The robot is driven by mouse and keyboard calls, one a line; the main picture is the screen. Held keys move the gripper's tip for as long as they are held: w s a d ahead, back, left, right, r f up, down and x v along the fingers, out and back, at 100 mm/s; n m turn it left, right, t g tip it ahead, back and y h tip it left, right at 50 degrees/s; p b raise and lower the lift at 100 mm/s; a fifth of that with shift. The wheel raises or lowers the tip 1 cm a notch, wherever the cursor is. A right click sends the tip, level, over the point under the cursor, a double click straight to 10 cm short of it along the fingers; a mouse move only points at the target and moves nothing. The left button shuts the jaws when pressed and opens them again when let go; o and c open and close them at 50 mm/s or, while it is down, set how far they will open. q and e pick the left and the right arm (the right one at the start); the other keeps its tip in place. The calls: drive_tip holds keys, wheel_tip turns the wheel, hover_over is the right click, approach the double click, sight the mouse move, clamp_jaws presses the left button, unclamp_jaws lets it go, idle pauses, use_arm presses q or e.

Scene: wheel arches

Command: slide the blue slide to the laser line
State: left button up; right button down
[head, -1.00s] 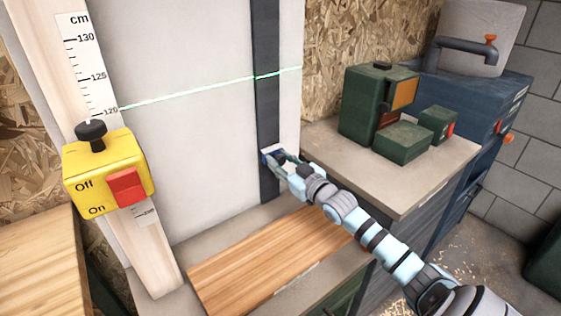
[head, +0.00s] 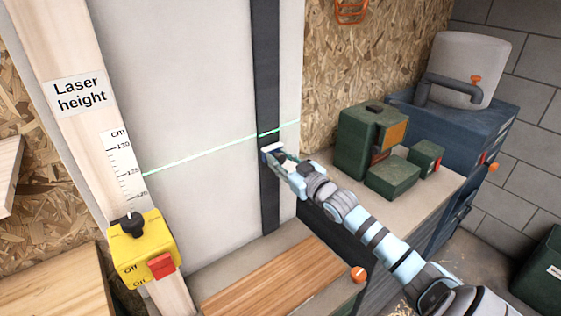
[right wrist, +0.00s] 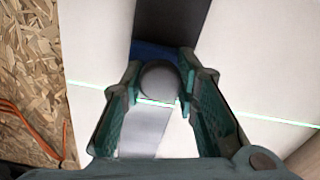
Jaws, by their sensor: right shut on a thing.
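The blue slide (right wrist: 152,50) sits on a dark vertical rail (head: 267,75) on the pale panel. It carries a round grey knob (right wrist: 158,80). My right gripper (head: 275,160) is shut on the knob, with one finger on each side in the right wrist view. In the head view the gripper hides much of the slide. The green laser line (head: 200,154) runs across the panel and crosses the rail a short way above the slide. In the right wrist view the line (right wrist: 285,119) passes across the gap between the fingers. My left gripper is not in view.
A yellow switch box (head: 140,245) with a red button is on the wooden post at left, under a cm scale (head: 122,165). Green boxes (head: 368,140) stand on the bench at right. A wooden board (head: 270,285) lies below the panel.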

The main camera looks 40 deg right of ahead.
wheel_tip(320, 180, up, 4)
drive_tip(key=shift+r+p, duration=0.1)
drive_tip(key=shift+p, duration=1.1)
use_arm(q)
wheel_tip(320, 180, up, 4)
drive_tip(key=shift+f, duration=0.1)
use_arm(e)
drive_tip(key=c, duration=1.2)
unclamp_jaws()
wheel_tip(320, 180, up, 10)
drive_tip(key=shift+f, duration=0.1)
drive_tip(key=shift+f, duration=0.1)
